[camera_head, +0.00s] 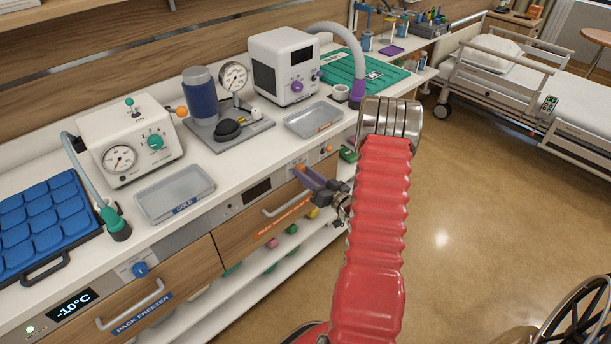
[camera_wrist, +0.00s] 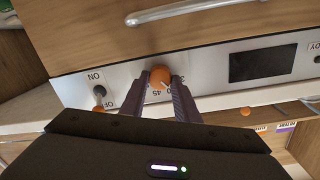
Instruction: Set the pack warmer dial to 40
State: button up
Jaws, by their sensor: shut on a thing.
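The pack warmer dial is a small orange knob on a silver panel; it shows in the wrist view (camera_wrist: 160,76) between my fingertips. In the head view it is small and partly hidden by the fingers. My gripper (camera_wrist: 160,84) is shut on the dial, one finger on each side. My gripper also shows in the head view (camera_head: 303,174), reaching to the panel from the right. A 45 is printed beside the knob in the wrist view; other scale numbers are partly covered. I cannot tell the dial's setting. The pack warmer drawer (camera_head: 246,238) has an orange label.
An ON/OFF toggle (camera_wrist: 99,92) is left of the dial in the wrist view. A dark display (camera_wrist: 258,65) is right of it. The drawer handle (camera_head: 287,204) sticks out close to my gripper. Trays and devices crowd the counter above.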

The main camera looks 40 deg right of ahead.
jog(key=shift+d+m, duration=0.1)
jog(key=shift+m, duration=1.1)
jog(key=o, duration=1)
jog(key=shift+o, duration=0.2)
jog(key=s, duration=1.3)
jog(key=shift+s+r, duration=0.25)
jog(key=shift+s, duration=0.15)
